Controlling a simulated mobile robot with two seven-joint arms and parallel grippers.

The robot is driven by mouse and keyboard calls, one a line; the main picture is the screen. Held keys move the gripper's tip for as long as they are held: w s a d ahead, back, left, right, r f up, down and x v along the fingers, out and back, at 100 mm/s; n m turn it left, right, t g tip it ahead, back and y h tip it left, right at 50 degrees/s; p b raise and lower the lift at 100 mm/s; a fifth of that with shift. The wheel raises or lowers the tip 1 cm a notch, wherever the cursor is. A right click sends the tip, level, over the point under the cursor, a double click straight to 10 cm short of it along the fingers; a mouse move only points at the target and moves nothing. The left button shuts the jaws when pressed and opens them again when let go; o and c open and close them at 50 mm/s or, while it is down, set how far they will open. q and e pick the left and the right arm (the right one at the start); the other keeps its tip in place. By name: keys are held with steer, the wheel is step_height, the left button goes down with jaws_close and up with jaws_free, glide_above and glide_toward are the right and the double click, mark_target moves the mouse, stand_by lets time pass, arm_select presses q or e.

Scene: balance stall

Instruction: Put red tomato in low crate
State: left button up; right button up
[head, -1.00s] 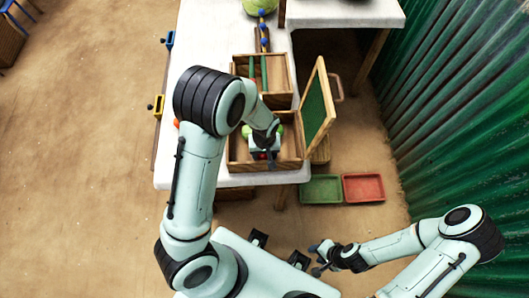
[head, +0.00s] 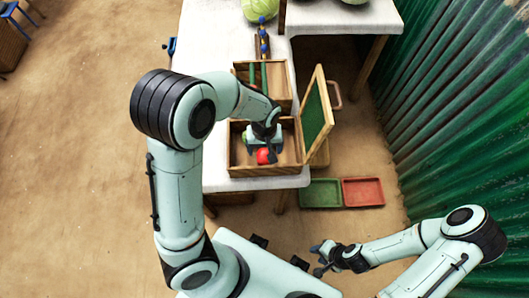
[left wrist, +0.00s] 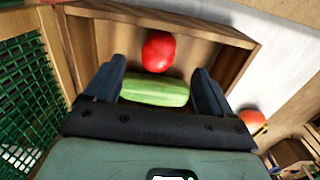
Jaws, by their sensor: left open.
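A red tomato (head: 264,156) lies inside the front wooden crate (head: 265,170), whose green-mesh lid stands open at the right. It also shows in the left wrist view (left wrist: 158,51), near a crate wall, beyond my fingertips. A green striped vegetable (left wrist: 155,90) lies beside it, between my left fingers in that view. My left gripper (head: 263,143) is open, pointing down into this crate; I see no grip on anything. A second reddish fruit (left wrist: 252,120) sits outside the crate on the white table. My right gripper (head: 319,260) looks open and empty, low at the right.
The mesh lid (head: 317,112) rises close to my left gripper's right. A divided wooden crate (head: 287,82) stands behind. Green (head: 321,193) and red (head: 364,191) trays lie beyond the table's right edge. A corrugated green wall (head: 460,110) bounds the right.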

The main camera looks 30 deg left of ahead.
arm_select(q)
steer(key=shift+r, duration=1.65)
